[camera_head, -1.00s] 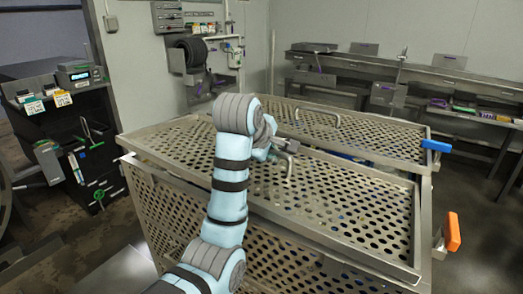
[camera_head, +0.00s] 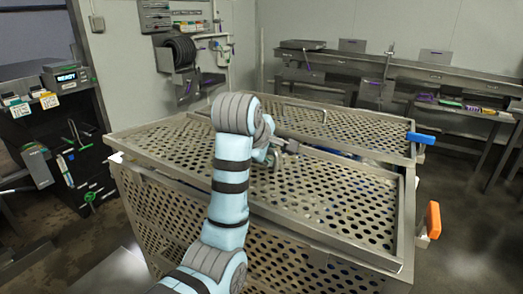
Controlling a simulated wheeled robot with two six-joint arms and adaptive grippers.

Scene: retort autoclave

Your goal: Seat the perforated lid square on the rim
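The perforated lid (camera_head: 330,205) is a grey metal panel with round holes, lying over the near part of a large perforated basket (camera_head: 215,225). Its near edge runs along the basket's front rim; I cannot tell whether it is fully square or flush. A bent metal handle (camera_head: 291,146) stands on the lid. My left gripper (camera_head: 275,156) is at this handle, mostly hidden behind my own wrist, so its fingers' opening does not show. Dark gaps with bluish contents show between the lid and the rear perforated panel (camera_head: 340,125). My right gripper is out of view.
A blue latch (camera_head: 420,138) and an orange latch (camera_head: 433,220) stick out on the basket's right side. A dark cart with a display (camera_head: 66,78) stands at left. A hose reel (camera_head: 178,52) hangs on the wall. Steel benches (camera_head: 440,75) line the back right.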

